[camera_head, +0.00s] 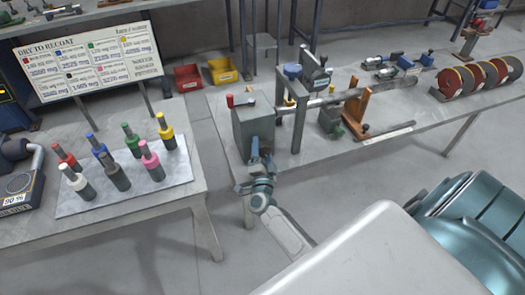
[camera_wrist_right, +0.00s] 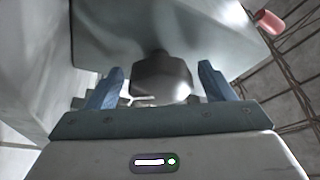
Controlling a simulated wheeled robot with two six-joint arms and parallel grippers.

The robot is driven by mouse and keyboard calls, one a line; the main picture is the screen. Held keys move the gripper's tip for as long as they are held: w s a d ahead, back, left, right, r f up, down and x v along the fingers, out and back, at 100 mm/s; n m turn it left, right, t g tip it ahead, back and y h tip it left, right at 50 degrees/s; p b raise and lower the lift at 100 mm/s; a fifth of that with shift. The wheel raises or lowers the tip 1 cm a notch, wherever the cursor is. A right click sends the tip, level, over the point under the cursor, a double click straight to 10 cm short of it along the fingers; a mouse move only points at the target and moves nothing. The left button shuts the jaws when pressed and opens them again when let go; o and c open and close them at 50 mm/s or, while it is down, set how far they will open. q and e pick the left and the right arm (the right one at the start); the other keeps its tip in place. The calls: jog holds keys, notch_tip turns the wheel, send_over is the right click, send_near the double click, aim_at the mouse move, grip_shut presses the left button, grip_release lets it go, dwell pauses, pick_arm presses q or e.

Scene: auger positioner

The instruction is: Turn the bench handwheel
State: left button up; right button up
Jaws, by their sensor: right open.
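A grey box-shaped gear housing (camera_head: 253,128) stands at the near left end of the long bench (camera_head: 222,112), with a red knob (camera_head: 230,100) at its upper left. The red knob also shows at the upper right of the right wrist view (camera_wrist_right: 268,22). My right gripper (camera_head: 260,162) is at the near face of the housing. In the wrist view its two blue fingers (camera_wrist_right: 161,85) are apart, with a dark grey rounded hub (camera_wrist_right: 162,76) between or just beyond them. I cannot tell whether they touch it. No full handwheel rim shows clearly. My left gripper is out of view.
A post frame (camera_head: 298,112), a long shaft and an orange-brown support (camera_head: 356,105) stand behind the housing. Several red-edged discs (camera_head: 480,76) sit at the bench's right. A left table (camera_head: 130,210) holds coloured bottles.

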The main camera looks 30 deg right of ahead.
jog(key=b+v, duration=0.3)
jog(key=v, duration=0.8)
jog(key=shift+w, duration=0.15)
jog(key=s+a+f+n+y, duration=0.1)
jog(key=f+n+y, duration=0.15)
jog(key=f, duration=0.35)
jog(key=s+a+f+n+g+y, duration=0.1)
jog(key=f+n+y, duration=0.15)
jog(key=f, duration=0.35)
jog(key=s+a+f+n+y, duration=0.1)
jog(key=a+f+n+y, duration=0.15)
jog(key=f, duration=0.25)
jog(key=s+f+n+g+y, duration=0.1)
jog(key=s+f+n+g, duration=0.2)
jog(key=s+f, duration=0.35)
jog(key=s+f+n+g+y, duration=0.2)
jog(key=s+f+n, duration=0.15)
jog(key=f, duration=0.65)
jog(key=s+d+f+n+g, duration=0.1)
jog(key=s+f+g, duration=0.2)
jog(key=s, duration=0.6)
jog(key=s+d+f+n+g, duration=0.2)
jog(key=s+f+g, duration=0.1)
jog(key=s+f, duration=0.4)
jog(key=s+d+f+n+g, duration=0.2)
jog(key=s+f, duration=0.3)
jog(key=s, duration=0.8)
jog(key=shift+s+f+g, duration=0.2)
jog(key=shift+s+g, duration=0.05)
jog(key=shift+g, duration=0.65)
